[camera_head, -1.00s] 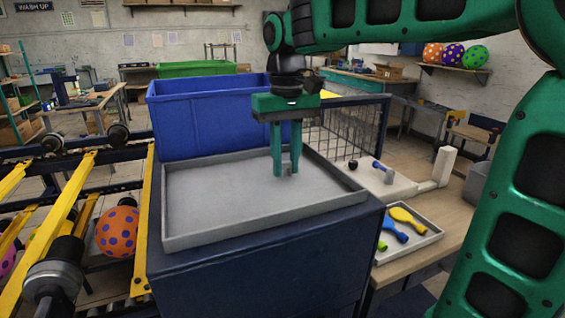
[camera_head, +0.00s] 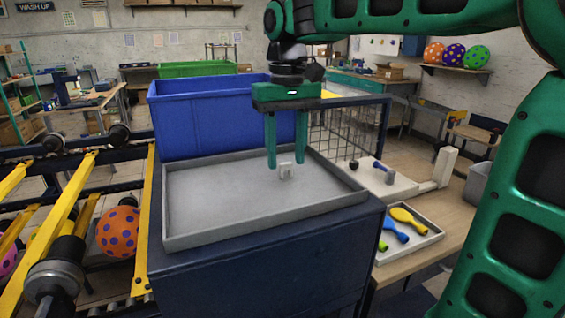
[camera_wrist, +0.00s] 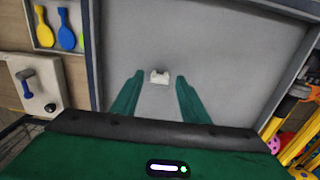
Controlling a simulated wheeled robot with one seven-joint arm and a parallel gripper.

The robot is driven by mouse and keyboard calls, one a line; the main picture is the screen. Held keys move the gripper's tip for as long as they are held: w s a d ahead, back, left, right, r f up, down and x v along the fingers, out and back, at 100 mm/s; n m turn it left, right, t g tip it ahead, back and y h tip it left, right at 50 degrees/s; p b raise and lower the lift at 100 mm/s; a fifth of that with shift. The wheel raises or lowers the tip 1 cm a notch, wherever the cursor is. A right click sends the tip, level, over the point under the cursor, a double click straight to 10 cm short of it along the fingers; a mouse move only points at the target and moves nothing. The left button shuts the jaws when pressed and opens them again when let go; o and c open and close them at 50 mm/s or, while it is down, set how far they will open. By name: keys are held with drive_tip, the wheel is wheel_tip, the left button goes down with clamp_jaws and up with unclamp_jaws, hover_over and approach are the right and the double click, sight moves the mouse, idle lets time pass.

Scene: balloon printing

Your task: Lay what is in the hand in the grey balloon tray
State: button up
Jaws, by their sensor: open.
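A small whitish-grey piece (camera_head: 286,171) lies on the floor of the large grey tray (camera_head: 215,205), right of its middle. It also shows in the wrist view (camera_wrist: 159,77), ahead of my fingertips and apart from them. My gripper (camera_head: 286,163) is above the tray, pointing down, with its two green fingers spread and nothing between them. A smaller pale grey tray (camera_head: 428,240) to the right holds a yellow balloon (camera_head: 407,219), a blue balloon (camera_head: 395,231) and a partly hidden green one (camera_head: 382,246).
The large tray sits on a dark blue cabinet (camera_head: 260,265). A blue bin (camera_head: 205,120) stands behind it, and a wire cage (camera_head: 335,130) is at its back right. A conveyor with yellow rails (camera_head: 142,215) and a spotted orange ball (camera_head: 119,231) is at left. Most of the tray floor is bare.

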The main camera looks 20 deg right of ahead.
sight(286, 164)
wheel_tip(286, 164, up, 10)
idle(0.5)
drive_tip(key=shift+f, duration=0.1)
